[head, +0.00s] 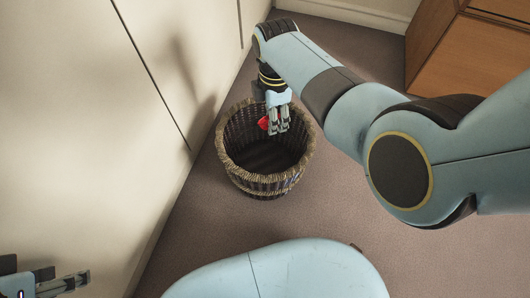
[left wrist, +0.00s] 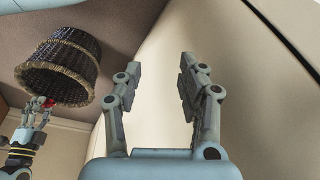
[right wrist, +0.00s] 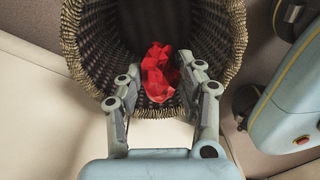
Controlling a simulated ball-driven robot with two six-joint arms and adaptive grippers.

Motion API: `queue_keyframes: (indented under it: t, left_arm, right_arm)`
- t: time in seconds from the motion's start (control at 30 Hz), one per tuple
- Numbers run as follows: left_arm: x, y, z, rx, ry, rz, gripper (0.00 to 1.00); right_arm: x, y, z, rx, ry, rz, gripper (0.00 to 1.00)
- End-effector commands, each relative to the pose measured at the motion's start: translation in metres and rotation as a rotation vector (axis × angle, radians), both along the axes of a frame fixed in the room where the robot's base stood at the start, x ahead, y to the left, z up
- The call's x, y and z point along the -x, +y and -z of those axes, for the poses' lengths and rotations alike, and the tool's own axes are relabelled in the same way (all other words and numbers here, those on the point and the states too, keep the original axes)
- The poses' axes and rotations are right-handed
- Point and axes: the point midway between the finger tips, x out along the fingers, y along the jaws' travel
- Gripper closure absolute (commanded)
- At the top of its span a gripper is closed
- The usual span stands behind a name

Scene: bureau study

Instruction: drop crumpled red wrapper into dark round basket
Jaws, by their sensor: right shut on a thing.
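The dark round basket (head: 265,186), woven with a lighter braided rim, stands upright on the floor close to the pale wall. My right gripper (head: 279,122) points down over the basket's far part and is shut on the crumpled red wrapper (head: 263,124). In the right wrist view the wrapper (right wrist: 158,72) shows at the fingertips (right wrist: 160,85), against the inside of the basket (right wrist: 236,40). The left wrist view also shows the basket (left wrist: 60,75), tilted by the camera angle. My left gripper (head: 76,281) is at the lower left, far from the basket, its fingers (left wrist: 160,75) apart and empty.
A pale wall or panel (head: 90,120) runs along the left, close to the basket. A wooden cabinet (head: 450,60) stands at the upper right. The brown carpet (head: 225,225) in front of the basket is clear.

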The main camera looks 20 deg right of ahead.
Motion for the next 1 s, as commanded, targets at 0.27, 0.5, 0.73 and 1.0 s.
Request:
queue_keyframes:
  t: [0.27, 0.5, 0.73, 1.0]
  left_arm:
    - [-0.018, -0.006, 0.014, 0.019, -0.162, 0.004, 0.6]
    - [-0.028, -0.007, 0.021, 0.024, -0.262, 0.004, 0.6]
    - [-0.03, -0.008, 0.02, 0.025, -0.276, 0.005, 0.6]
    - [-0.03, -0.007, 0.02, 0.024, -0.275, 0.006, 0.6]
  right_arm:
    - [0.002, 0.0, 0.034, -0.001, 0.005, 0.0, 0.72]
    - [0.001, 0.0, 0.041, -0.001, 0.002, 0.0, 0.72]
    - [0.0, 0.0, 0.04, -0.001, 0.0, 0.0, 0.72]
    - [0.0, 0.0, 0.04, -0.001, 0.001, 0.0, 0.37]
